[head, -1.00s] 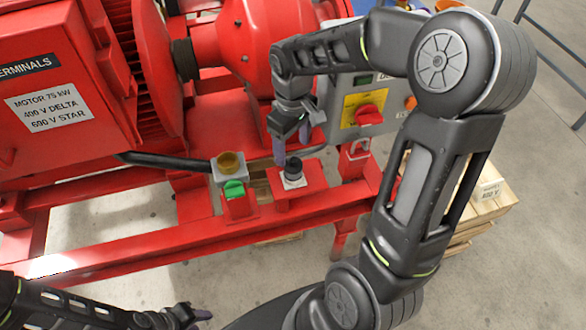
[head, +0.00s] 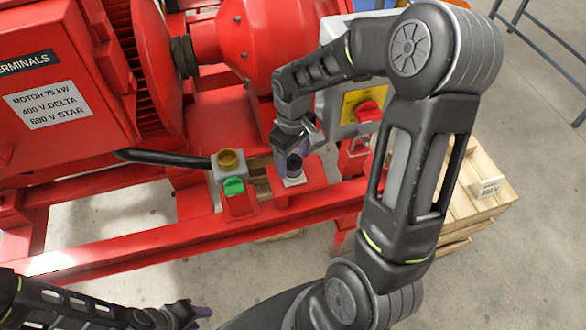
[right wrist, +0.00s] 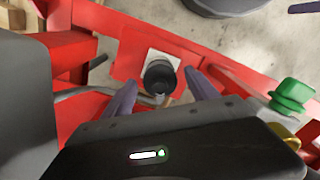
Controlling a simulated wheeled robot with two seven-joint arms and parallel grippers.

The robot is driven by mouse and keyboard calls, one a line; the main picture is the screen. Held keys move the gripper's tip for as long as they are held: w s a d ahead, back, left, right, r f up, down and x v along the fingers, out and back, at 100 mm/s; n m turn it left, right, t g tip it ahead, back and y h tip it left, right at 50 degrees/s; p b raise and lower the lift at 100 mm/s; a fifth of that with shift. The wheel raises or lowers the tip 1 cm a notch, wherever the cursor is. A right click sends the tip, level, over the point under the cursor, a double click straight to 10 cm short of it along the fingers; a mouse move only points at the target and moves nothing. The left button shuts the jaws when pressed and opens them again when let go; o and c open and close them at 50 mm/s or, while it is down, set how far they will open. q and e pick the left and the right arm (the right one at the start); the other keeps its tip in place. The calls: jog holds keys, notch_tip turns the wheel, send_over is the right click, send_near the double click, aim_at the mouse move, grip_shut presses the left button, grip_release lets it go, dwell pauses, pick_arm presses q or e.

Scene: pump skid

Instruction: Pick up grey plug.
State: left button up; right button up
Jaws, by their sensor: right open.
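The grey plug (head: 294,165) is a short, dark, round-topped piece. It stands on a white square plate on a red bracket of the skid. It also shows in the right wrist view (right wrist: 160,77). My right gripper (head: 296,160) is open at the plug, with one purple-grey finger to each side of it in the right wrist view (right wrist: 162,82). I cannot tell whether the fingers touch it. My left gripper (head: 203,313) is low at the bottom of the head view, away from the plug; its jaw opening is not clear.
A black cable (head: 165,158) runs to that box. A control box with a red knob (head: 368,111) is behind right. A wooden pallet (head: 492,204) is at right.

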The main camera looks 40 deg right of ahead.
jog(key=shift+f, duration=0.8)
grip_shut()
dwell(0.5)
